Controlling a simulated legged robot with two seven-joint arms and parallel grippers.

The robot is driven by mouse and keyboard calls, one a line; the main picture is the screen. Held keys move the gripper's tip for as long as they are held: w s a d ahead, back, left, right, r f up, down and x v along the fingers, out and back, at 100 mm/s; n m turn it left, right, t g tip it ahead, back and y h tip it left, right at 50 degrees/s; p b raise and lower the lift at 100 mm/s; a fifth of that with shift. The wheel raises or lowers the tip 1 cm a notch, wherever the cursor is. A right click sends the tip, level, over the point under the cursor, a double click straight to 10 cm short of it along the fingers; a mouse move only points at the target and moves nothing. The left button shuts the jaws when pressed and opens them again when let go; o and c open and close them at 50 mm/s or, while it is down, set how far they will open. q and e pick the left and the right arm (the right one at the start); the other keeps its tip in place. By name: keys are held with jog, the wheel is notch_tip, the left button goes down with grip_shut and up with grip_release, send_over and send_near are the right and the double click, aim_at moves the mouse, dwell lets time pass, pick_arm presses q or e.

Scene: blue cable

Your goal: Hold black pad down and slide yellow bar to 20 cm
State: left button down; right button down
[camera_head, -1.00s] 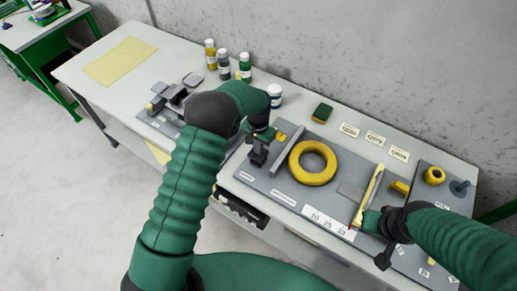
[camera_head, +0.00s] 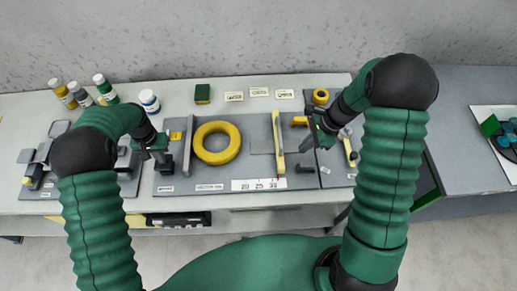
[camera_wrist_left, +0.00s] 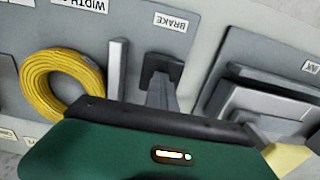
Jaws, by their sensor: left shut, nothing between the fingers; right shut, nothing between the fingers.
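The yellow bar (camera_head: 279,145) stands lengthwise on the right part of the grey board. Its near end is by the 30 end of the white scale (camera_head: 258,184), marked 20, 25 and 30. My right gripper (camera_head: 318,138) is shut and empty, to the right of the bar and apart from it. My left gripper (camera_head: 158,154) is shut and empty at the black pad (camera_head: 164,165) on the board's left. The pad shows under the fingers in the left wrist view (camera_wrist_left: 154,64), beside a BRAKE label. I cannot tell whether the fingers press it.
A yellow cable coil (camera_head: 203,152) lies between a grey upright bar (camera_head: 189,148) and the yellow bar. A yellow block (camera_head: 299,121) is near my right gripper.

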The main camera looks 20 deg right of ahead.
pick_arm(q)
jog(key=shift+f, duration=0.15)
pick_arm(e)
jog(key=x, duration=0.9)
jog(key=shift+a+f, duration=0.15)
jog(key=shift+a, duration=0.05)
pick_arm(q)
jog(key=shift+a, duration=0.1)
pick_arm(e)
jog(key=w+a, duration=0.1)
jog(key=a, duration=0.3)
jog(key=w+a, duration=0.1)
jog(key=a, duration=0.3)
jog(key=w+a, duration=0.1)
jog(key=a, duration=0.2)
jog(key=shift+a, duration=0.4)
jog(key=shift+d+r, duration=0.2)
jog(key=shift+r, duration=0.2)
jog(key=v, duration=0.9)
jog(key=shift+s+d+r, duration=0.1)
